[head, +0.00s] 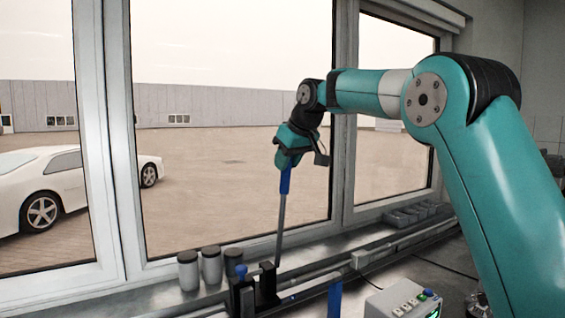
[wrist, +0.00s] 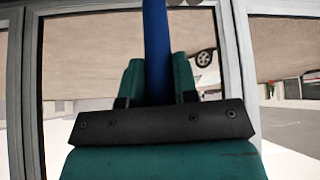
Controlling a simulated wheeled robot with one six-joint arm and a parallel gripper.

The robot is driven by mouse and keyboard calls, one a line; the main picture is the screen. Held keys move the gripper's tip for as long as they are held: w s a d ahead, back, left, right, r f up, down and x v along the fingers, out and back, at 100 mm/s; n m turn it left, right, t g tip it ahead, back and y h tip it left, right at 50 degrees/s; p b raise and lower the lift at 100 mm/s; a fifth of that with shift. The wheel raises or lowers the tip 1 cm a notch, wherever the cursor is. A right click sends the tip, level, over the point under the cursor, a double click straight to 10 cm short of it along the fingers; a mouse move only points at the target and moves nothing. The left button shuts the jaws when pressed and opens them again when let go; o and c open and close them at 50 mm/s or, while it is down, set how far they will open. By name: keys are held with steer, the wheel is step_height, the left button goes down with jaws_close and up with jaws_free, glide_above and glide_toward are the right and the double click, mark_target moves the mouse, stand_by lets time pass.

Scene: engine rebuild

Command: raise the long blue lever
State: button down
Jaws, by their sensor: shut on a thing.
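The long blue lever (head: 285,182) has a blue grip on top of a grey rod that runs down to a black mount (head: 267,284) on the bench. In the head view it stands nearly upright, leaning slightly right at its top. My gripper (head: 287,166) is shut on the top of the blue grip. In the wrist view the blue grip of the lever (wrist: 157,45) passes between the two green fingers of my gripper (wrist: 158,80). The fingers hide part of the grip.
Several grey canisters (head: 211,265) stand on the bench left of the lever. A short blue-knobbed part (head: 240,271) is beside the mount. A control box (head: 404,299) and a blue post (head: 334,299) are at the front. Grey bins (head: 405,217) line the window sill, and the window is behind.

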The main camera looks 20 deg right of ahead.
steer(key=shift+w+d, duration=0.1)
steer(key=shift+w, duration=0.15)
steer(key=shift+w+r, duration=0.1)
steer(key=shift+r, duration=0.15)
steer(key=c, duration=0.9)
jaws_free()
steer(key=shift+w+f, duration=0.2)
steer(key=shift+w, duration=0.05)
steer(key=v, duration=0.7)
steer(key=shift+s+r, duration=0.2)
steer(key=shift+r, duration=0.1)
